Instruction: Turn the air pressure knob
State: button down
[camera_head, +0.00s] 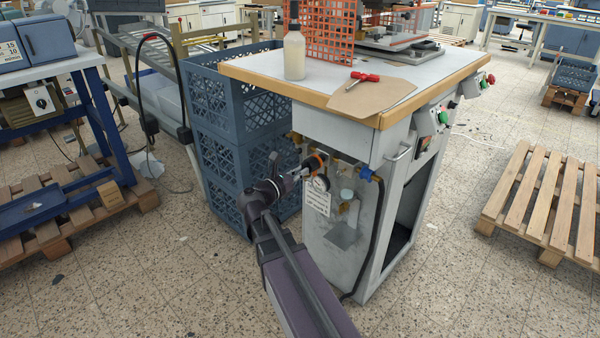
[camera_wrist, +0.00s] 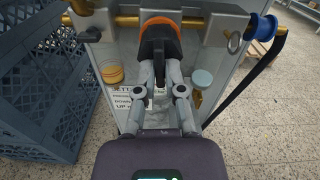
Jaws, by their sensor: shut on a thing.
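The air pressure knob is dark with an orange ring (camera_head: 315,160). It sits on the pipework at the front of the grey machine cabinet. My gripper (camera_head: 304,170) reaches the knob from the left in the head view. In the wrist view my gripper's two fingers (camera_wrist: 163,66) are closed around the dark lower part of the knob, which they partly hide.
A blue fitting (camera_head: 366,174) with a black hose stands right of the knob. Stacked blue crates (camera_head: 222,150) stand close on the left. A paper label (camera_head: 317,201) hangs under the gauge. The cabinet's wooden-edged tabletop (camera_head: 262,75) is above.

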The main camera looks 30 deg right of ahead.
jog(key=shift+m, duration=0.3)
